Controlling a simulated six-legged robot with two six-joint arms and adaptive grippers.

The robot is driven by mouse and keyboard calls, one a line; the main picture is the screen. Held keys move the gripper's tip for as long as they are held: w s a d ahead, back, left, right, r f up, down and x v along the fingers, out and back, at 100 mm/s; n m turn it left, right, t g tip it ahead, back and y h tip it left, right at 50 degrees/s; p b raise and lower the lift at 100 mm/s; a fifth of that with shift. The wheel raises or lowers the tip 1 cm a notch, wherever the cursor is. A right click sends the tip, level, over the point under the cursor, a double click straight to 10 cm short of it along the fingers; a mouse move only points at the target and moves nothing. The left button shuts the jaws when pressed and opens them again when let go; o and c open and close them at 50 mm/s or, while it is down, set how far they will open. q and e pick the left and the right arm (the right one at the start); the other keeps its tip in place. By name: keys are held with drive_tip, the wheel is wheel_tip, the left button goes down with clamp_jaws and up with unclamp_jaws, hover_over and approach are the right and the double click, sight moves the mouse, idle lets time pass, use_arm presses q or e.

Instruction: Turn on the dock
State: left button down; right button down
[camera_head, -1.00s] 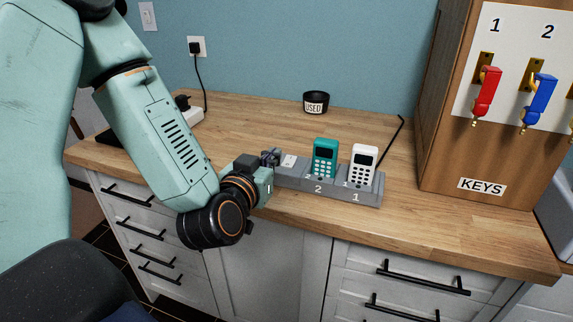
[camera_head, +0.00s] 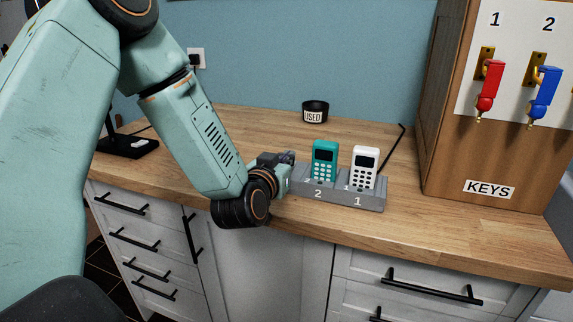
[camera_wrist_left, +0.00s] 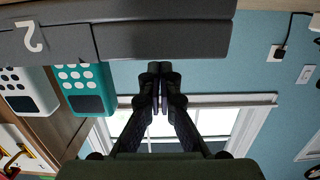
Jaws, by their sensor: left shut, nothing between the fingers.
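The grey dock (camera_head: 340,199) lies on the wooden counter, with the numbers 2 and 1 on its front. A teal handset (camera_head: 324,161) stands in slot 2 and a white handset (camera_head: 364,166) in slot 1. My left gripper (camera_head: 290,158) is over the dock's left end and hides it. In the left wrist view the fingers (camera_wrist_left: 160,72) are shut and empty, close below the dock (camera_wrist_left: 165,40) in the picture. I cannot tell whether they touch it. The teal handset (camera_wrist_left: 85,88) and white handset (camera_wrist_left: 28,90) show left of them. My right gripper is not in view.
A black cup marked USED (camera_head: 315,112) stands at the back. A wooden KEYS cabinet (camera_head: 440,150) with a red key (camera_head: 490,85) and a blue key (camera_head: 546,95) stands at the right. The counter right of the dock is clear.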

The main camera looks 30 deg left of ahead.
use_arm(q)
drive_tip(key=shift+a+f, duration=0.2)
drive_tip(key=shift+f, duration=0.1)
drive_tip(key=shift+d+r, duration=0.1)
drive_tip(key=shift+d, duration=0.1)
